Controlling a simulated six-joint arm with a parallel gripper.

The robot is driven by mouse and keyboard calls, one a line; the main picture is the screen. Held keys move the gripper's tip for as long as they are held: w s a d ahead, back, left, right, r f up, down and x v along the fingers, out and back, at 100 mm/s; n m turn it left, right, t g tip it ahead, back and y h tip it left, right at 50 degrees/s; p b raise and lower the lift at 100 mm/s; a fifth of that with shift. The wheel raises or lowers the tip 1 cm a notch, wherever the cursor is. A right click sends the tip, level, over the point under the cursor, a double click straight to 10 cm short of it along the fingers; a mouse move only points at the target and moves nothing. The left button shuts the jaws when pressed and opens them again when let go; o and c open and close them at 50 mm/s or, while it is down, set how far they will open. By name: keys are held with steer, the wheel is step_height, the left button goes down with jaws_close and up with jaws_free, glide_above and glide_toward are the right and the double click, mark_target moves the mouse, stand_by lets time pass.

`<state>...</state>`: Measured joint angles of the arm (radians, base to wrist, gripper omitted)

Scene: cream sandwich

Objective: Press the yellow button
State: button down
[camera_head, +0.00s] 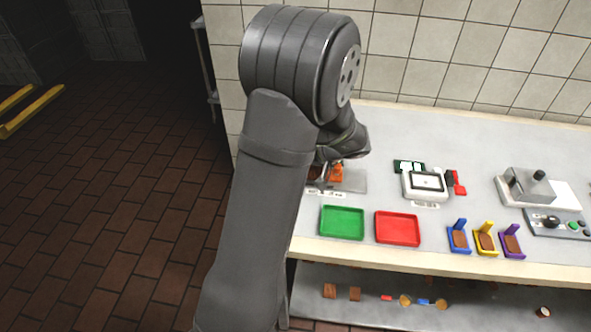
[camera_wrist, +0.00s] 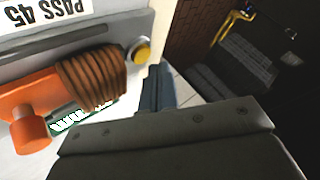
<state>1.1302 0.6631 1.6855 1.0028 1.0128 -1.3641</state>
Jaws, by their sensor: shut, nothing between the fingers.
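In the head view my arm hides the button and my fingers.
In the head view, a green tray (camera_head: 342,222), a red tray (camera_head: 397,228) and a white device (camera_head: 425,185) lie on the counter (camera_head: 465,205).

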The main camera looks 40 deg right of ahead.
steer(key=shift+f, duration=0.1)
steer(key=shift+f, duration=0.35)
steer(key=shift+f, duration=0.45)
stand_by(0.5)
steer(key=shift+r, duration=0.9)
steer(key=shift+r, duration=2.5)
steer(key=shift+f, duration=0.1)
